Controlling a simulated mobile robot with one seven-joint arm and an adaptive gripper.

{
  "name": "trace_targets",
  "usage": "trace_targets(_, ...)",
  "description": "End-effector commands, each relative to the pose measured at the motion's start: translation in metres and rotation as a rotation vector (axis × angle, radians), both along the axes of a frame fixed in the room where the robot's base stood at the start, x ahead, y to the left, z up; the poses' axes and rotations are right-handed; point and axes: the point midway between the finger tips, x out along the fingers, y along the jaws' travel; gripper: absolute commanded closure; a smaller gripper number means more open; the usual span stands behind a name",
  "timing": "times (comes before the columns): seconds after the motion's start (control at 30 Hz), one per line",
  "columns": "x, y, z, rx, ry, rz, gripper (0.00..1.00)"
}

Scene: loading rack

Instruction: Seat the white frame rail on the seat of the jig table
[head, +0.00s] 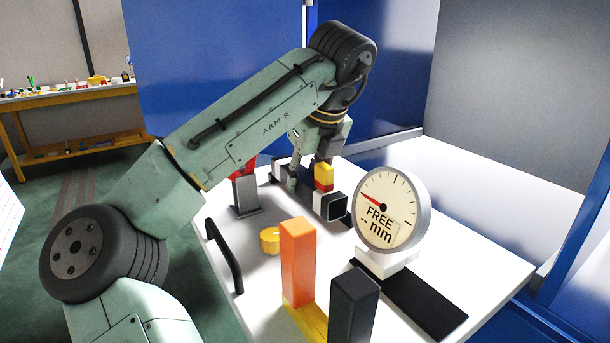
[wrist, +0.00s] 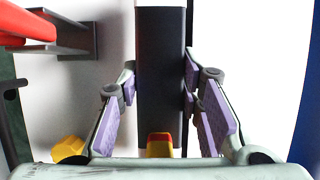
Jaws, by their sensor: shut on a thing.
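The frame rail (head: 320,204) is a square tube with a white band and a dark hollow end facing the front right in the head view. In the wrist view the rail (wrist: 160,80) shows a dark upper face running up the middle. In the head view my gripper (head: 309,180) is partly hidden by my arm. A red and yellow piece (head: 323,177) sits at the rail by the fingers. The jig table (head: 490,268) has a white top. I cannot tell which part is its seat.
A dial gauge (head: 392,209) reading "FREE -- mm" stands right of the rail. An orange post (head: 298,262) and a black block (head: 353,305) stand at the front. A yellow knob (head: 270,241), a black handle (head: 225,255) and a red-topped grey stand (head: 246,195) are left.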

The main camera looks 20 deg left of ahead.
Motion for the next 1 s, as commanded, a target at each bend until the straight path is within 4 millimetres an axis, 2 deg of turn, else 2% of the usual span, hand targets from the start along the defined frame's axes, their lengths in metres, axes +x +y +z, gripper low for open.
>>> trace_targets(0.47, 0.0001, -0.0001, -0.0039, 0.000, -0.002, 0.001, 1.00)
trace_targets(0.5, 0.0001, 0.0000, -0.0035, 0.000, -0.002, 0.001, 0.65)
trace_targets(0.83, 0.0000, 0.0000, -0.0040, 0.000, 0.000, 0.000, 0.44)
trace_targets(1.0, 0.0000, 0.0000, -0.0042, 0.000, 0.000, 0.000, 0.44)
